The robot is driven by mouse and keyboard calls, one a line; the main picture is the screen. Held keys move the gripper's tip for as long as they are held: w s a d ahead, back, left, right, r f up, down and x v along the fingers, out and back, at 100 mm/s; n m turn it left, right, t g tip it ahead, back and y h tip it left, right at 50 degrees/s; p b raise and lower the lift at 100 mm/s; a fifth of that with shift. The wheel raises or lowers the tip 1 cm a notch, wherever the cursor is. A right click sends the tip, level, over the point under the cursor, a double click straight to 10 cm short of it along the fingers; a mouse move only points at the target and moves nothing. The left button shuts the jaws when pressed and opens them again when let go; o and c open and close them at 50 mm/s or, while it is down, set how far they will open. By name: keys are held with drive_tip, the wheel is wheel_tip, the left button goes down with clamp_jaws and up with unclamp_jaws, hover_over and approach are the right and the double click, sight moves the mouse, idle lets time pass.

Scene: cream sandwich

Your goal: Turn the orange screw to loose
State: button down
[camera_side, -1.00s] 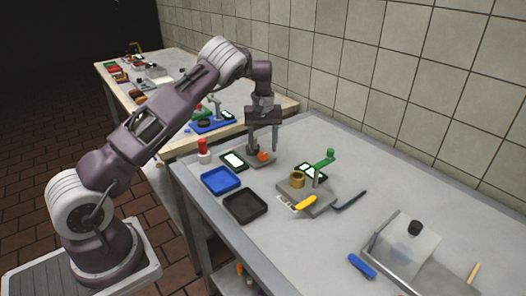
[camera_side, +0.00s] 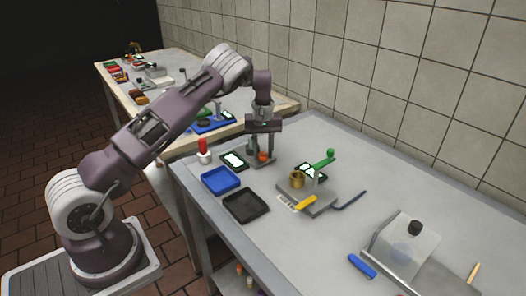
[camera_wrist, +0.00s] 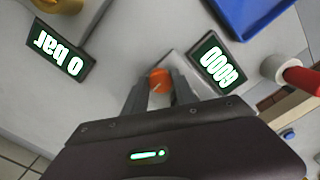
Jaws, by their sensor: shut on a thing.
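The orange screw (camera_side: 263,157) stands on a small grey base at the far left of the table. In the wrist view the screw (camera_wrist: 160,80) sits between the fingertips. My gripper (camera_side: 263,153) points down and is shut on the screw. The fingers cover part of the screw's sides. A display tile reading "0 bar" (camera_wrist: 60,54) lies to its left in the wrist view, and one reading "GOOD" (camera_wrist: 215,62) lies to its right.
A blue tray (camera_side: 220,180) and a black tray (camera_side: 245,205) lie in front. A grey block with a brass cup (camera_side: 297,180) and green lever (camera_side: 322,161) is at right. A second table is behind.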

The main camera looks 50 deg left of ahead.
drive_tip(key=n, duration=0.8)
drive_tip(key=shift+w+n, duration=0.1)
drive_tip(key=shift+n, duration=0.3)
drive_tip(key=n, duration=0.4)
drive_tip(key=shift+n, duration=0.3)
drive_tip(key=n, duration=0.4)
drive_tip(key=shift+w, duration=0.1)
drive_tip(key=shift+n, duration=0.3)
drive_tip(key=c, duration=1)
unclamp_jaws()
